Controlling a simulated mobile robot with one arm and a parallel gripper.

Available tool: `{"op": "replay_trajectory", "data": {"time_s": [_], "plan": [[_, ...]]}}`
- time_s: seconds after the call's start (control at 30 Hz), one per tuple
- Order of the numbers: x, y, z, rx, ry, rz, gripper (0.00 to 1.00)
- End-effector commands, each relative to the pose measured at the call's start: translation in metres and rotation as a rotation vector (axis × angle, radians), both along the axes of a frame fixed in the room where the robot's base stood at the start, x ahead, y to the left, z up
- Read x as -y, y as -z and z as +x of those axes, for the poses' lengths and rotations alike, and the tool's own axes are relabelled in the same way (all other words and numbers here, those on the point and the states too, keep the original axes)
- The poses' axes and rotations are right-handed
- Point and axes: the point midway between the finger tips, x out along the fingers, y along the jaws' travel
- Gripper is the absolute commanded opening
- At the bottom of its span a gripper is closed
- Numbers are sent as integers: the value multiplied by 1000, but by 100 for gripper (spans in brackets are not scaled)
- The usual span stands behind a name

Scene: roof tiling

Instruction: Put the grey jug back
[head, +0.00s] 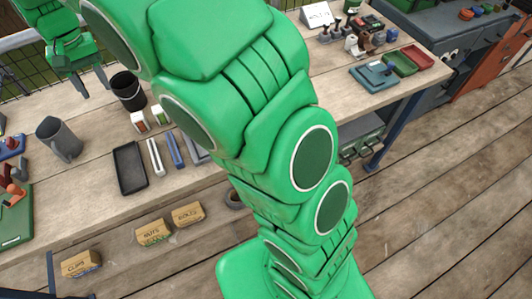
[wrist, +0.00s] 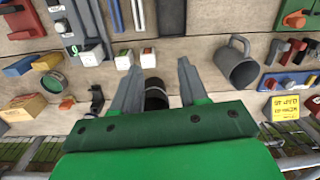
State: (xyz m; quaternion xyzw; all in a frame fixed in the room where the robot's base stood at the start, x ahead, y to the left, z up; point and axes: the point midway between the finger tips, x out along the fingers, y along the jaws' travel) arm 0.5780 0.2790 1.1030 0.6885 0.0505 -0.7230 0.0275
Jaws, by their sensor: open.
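The grey jug (head: 60,140) appears to stand on the wooden bench at the left of the head view. In the wrist view the jug (wrist: 238,68) is to the right of the fingers, its handle toward the top of the picture. My gripper (head: 90,80) is at the upper left of the head view, over the bench's far edge. Its fingers (wrist: 158,72) are spread and hold nothing. The jug is outside the jaws, apart from them. No marked place for the jug can be told.
A black bucket (head: 128,91) stands near the jug; in the wrist view the bucket (wrist: 156,96) shows between the fingers, beyond them. A black tray (head: 130,167) and a green board (head: 14,222) lie nearby. Boxes (head: 155,232) sit below the bench edge. Bare wood (head: 98,150) lies right of the jug.

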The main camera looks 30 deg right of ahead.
Motion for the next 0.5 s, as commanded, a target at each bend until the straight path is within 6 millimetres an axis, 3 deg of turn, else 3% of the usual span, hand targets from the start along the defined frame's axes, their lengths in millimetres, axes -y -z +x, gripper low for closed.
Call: {"op": "replay_trajectory", "data": {"time_s": [0.2, 0.5], "plan": [[63, -18, -33, -7, 35, -14, 43], [135, -31, -90, -25, 69, -27, 43]]}}
